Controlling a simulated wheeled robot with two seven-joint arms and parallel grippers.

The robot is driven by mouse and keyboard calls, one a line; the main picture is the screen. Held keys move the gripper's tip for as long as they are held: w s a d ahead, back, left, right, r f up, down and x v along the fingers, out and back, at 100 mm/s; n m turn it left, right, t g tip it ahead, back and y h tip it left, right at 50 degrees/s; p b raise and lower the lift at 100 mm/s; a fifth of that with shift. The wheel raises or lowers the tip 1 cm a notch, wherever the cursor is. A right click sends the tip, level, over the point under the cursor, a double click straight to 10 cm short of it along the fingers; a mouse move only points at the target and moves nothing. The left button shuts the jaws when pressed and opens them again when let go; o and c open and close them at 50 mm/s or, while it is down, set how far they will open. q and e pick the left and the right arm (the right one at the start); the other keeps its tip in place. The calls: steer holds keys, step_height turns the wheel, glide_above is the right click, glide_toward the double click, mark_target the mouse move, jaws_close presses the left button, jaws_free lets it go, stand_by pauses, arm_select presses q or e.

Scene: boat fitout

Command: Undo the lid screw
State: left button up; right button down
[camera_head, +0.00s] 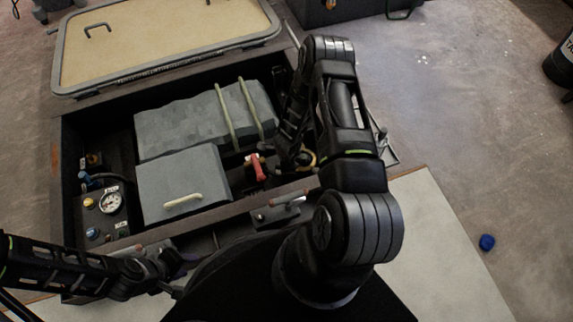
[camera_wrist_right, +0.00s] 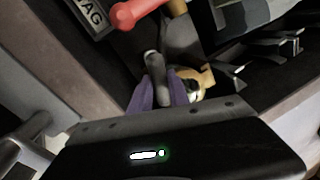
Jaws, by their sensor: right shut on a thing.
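My right arm reaches into the open dark box. In the right wrist view, the purple fingers of my right gripper (camera_wrist_right: 160,93) are shut on a grey rounded bar (camera_wrist_right: 154,64), which I take to be the lid screw. A brass-coloured ring part (camera_wrist_right: 205,80) sits just beside the fingers, partly hidden by them. In the head view the ring (camera_head: 309,158) shows beside the arm; the fingertips there are hidden or too dark to make out. My left gripper (camera_head: 180,266) is low at the box's near edge, dark, its fingers unclear.
A red handle (camera_head: 257,167) stands left of the right gripper; it also shows in the right wrist view (camera_wrist_right: 133,14). Grey blocks (camera_head: 180,182) and a gauge (camera_head: 110,202) fill the box's left. The tan hatch (camera_head: 165,40) lies behind. A blue cap (camera_head: 487,242) is at right.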

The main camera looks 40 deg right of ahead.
steer(key=shift+n+y+b, duration=0.3)
steer(key=shift+n+b, duration=0.1)
steer(key=shift+n, duration=1.2)
steer(key=c, duration=1.3)
jaws_free()
steer(key=shift+o, duration=0.2)
step_height(320, 180, up, 8)
steer(key=s+p, duration=0.1)
steer(key=p, duration=0.2)
steer(key=shift+s+a+f, duration=0.15)
steer(key=shift+s+f, duration=0.05)
steer(key=shift+s, duration=0.05)
